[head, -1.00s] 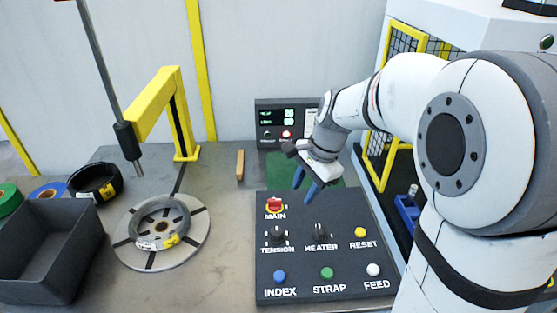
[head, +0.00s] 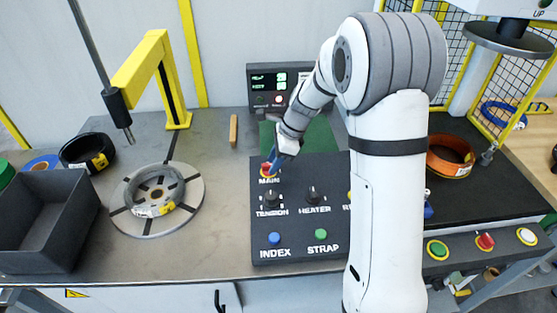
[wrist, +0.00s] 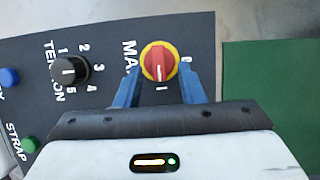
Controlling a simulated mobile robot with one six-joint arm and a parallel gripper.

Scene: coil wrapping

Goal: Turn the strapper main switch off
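The main switch (wrist: 160,62) is a red rotary knob on a yellow ring. In the wrist view a pale mark on it lines up with the "I" label, and a "0" label is beside it. In the head view the switch (head: 266,170) shows at the top left of the dark control panel (head: 300,225), partly covered by my gripper (head: 277,161). In the wrist view my gripper (wrist: 160,74) is open, its blue fingers on either side of the knob with gaps visible. I cannot tell the fingertips' exact height.
The tension knob (wrist: 69,69) and heater knob (head: 313,194) are near the switch. Index (head: 274,238) and strap (head: 321,234) buttons sit lower. A display box (head: 268,85) stands behind the panel. A coil (head: 155,191) lies on the round turntable (head: 190,212) to the left.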

